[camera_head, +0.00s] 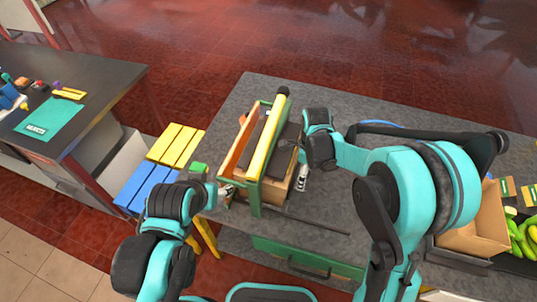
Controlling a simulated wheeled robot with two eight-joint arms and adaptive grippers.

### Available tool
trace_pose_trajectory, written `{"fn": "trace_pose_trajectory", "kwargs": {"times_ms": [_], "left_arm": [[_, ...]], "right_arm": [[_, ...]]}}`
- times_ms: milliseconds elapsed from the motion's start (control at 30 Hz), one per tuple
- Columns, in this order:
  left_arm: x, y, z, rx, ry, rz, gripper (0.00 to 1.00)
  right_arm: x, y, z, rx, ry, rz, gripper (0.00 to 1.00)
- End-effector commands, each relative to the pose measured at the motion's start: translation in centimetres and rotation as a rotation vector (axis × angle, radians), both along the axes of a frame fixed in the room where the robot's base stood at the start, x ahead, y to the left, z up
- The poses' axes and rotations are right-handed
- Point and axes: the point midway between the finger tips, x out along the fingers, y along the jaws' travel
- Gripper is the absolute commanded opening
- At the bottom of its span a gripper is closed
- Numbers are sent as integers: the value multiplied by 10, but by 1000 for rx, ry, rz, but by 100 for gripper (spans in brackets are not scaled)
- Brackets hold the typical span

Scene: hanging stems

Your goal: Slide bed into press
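The press (262,150) stands on the grey counter in the middle of the head view. It has a green frame with a yellow bar across it and a wooden base. An orange-edged dark panel (238,145) lies on its left side and looks like the bed; its far extent is hidden behind the yellow bar. My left gripper (228,190) is low at the near left of the press, beside its wooden base. The fingers of both are too small and covered to read.
A thin dark rod (318,223) extends right from the press's near side. A cardboard box (475,235) and bananas (525,238) are at right. A yellow-and-blue slatted stool (163,165) stands left of the counter.

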Motion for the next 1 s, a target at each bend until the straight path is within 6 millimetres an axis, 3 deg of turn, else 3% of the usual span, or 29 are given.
{"fn": "trace_pose_trajectory", "kwargs": {"times_ms": [700,1000], "left_arm": [[0,0,50,0,0,0,60],[0,0,54,0,0,0,60]], "right_arm": [[0,0,72,0,0,0,97],[0,0,78,0,0,0,97]]}}
